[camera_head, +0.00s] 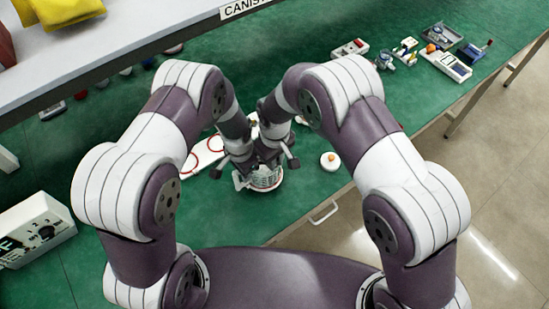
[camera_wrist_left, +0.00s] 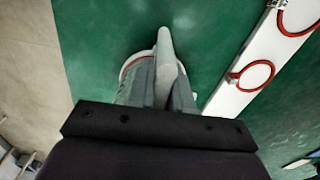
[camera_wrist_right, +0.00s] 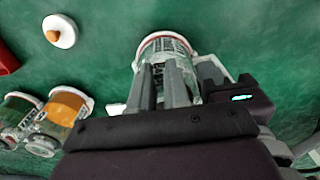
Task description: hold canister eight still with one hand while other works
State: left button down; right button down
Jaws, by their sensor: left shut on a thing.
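A clear canister (camera_head: 264,183) with a red ring at its rim stands on the green bench in front of me; its number is not readable. It also shows in the right wrist view (camera_wrist_right: 165,44) and partly in the left wrist view (camera_wrist_left: 137,68). My left gripper (camera_head: 240,168) is shut on the canister at its left side; the fingers cover much of it in the left wrist view (camera_wrist_left: 165,65). My right gripper (camera_head: 282,160) is over the canister's right side. Its fingers (camera_wrist_right: 166,80) look apart, with a narrow gap between them. The contact there is hidden.
A white round lid with an orange knob (camera_head: 330,161) lies right of the canister. A white strip with red rings (camera_wrist_left: 240,85) lies to the left. Two more canisters (camera_wrist_right: 68,106) show in the right wrist view. Instruments (camera_head: 446,64) stand at the far right.

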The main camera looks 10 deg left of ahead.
jog(key=shift+w+r, duration=0.1)
jog(key=shift+r, duration=1.55)
dwell(0.8)
jog(key=shift+r, duration=3.65)
jog(key=c, duration=1.9)
grip_release()
jog(key=o, duration=0.5)
